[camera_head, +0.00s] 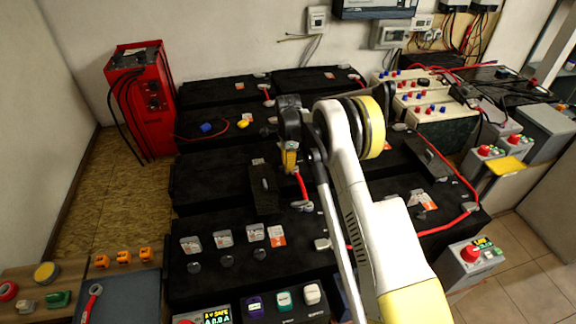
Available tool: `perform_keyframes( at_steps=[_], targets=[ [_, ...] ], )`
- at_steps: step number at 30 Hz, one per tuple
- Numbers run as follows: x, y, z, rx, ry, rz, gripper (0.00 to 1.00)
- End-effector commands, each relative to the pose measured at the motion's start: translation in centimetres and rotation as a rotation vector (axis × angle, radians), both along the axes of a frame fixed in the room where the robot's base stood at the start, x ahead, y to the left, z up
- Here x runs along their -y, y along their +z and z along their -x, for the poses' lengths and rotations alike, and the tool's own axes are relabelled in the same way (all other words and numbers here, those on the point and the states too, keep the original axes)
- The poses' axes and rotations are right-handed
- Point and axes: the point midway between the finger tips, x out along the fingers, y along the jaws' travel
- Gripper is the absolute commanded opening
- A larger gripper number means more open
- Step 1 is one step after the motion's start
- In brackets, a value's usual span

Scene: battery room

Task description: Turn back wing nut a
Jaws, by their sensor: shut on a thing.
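My gripper (290,170) points down over the black batteries in the middle of the view. Its jaws are shut at a terminal near the upper end of a red cable (302,187). Wing nut a is between the jaws and hidden by them; I cannot make out its shape or angle. A dark upright block (264,190) stands just left of and below the gripper. My white and yellow arm reaches in from the lower right and covers part of the batteries.
A red charger cabinet (140,100) stands at the left. Grey boxes with red buttons (471,254) stand at the right. A panel with coloured buttons (284,299) is at the front. Another dark block (428,157) lies right of my arm. Floor (120,205) is free at left.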

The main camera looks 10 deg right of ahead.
Motion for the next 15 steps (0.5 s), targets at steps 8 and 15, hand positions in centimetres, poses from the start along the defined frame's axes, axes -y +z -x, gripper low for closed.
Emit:
perform_keyframes(
  at_steps=[8, 15],
  targets=[
    [0.03, -0.04, 0.05, -0.001, -0.014, 0.0, 0.0],
    [0.04, -0.04, 0.05, -0.001, -0.013, 0.0, 0.18]
  ],
)
